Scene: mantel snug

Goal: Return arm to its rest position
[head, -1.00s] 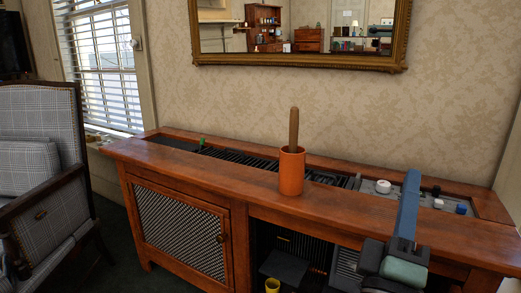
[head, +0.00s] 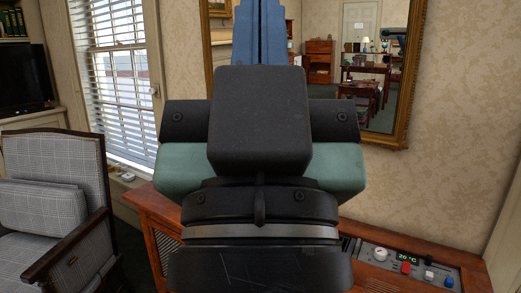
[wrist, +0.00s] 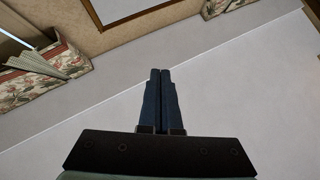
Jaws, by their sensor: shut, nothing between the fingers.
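My gripper (head: 260,30) is raised high in front of the head camera, with its black and green body filling the middle of the view. Its two blue fingers point up and lie together. In the wrist view my gripper (wrist: 160,75) also shows its fingers side by side with nothing between them. The arm hides much of the wooden cabinet (head: 150,205) and whatever stands on its middle.
A checked armchair (head: 55,195) stands at the left by the window (head: 115,80). A gold-framed mirror (head: 395,110) hangs on the wall behind. A control panel (head: 410,268) with knobs and a lit display sits on the cabinet's right end.

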